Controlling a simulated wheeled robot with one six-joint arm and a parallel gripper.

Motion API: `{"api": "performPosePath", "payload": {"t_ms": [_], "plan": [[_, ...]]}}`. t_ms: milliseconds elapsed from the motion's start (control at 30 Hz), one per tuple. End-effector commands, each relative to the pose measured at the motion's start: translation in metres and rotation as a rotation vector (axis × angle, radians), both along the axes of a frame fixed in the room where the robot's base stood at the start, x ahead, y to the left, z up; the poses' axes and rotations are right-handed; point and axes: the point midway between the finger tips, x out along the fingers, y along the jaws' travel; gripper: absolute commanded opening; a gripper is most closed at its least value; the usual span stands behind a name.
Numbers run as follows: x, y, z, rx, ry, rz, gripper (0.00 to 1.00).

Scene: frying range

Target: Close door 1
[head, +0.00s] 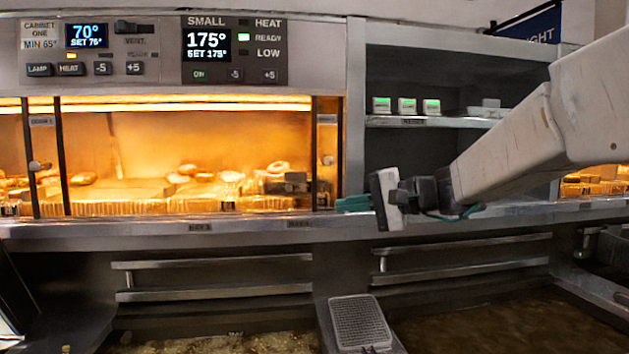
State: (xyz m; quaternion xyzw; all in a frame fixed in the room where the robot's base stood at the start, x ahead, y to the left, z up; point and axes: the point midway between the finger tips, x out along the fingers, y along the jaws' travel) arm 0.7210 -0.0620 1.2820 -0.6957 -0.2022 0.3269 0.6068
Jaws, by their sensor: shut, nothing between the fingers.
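The heated cabinet (205,104) glows orange at the left. A narrow dark-framed panel (62,160) stands at its left side, with a small label reading roughly "DOOR 1" (42,121) and a round knob (35,166). A similar dark-edged panel (315,150) with a knob (327,160) stands at the right end; its label is too small to read. The wide middle of the front looks uncovered. My gripper (352,204) has teal fingers, shut and empty. It points left, just right of the cabinet's lower right corner. I see no contact with either panel.
Bread-like items and trays (190,190) lie inside the cabinet. A ledge (140,228) runs below it. Dark shelves (455,123) with small green-lit boxes stand behind my arm. Metal rails (210,278), fryer vats (500,325) and a perforated plate (360,322) lie in front.

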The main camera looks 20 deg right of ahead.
Motion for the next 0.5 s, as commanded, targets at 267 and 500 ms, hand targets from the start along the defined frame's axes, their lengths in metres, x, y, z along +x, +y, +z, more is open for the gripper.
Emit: {"api": "performPosePath", "payload": {"t_ms": [267, 500], "plan": [[0.047, -0.069, 0.032, 0.168, -0.130, -0.179, 0.00], [0.076, -0.051, 0.033, 0.174, -0.132, -0.179, 0.00]]}}
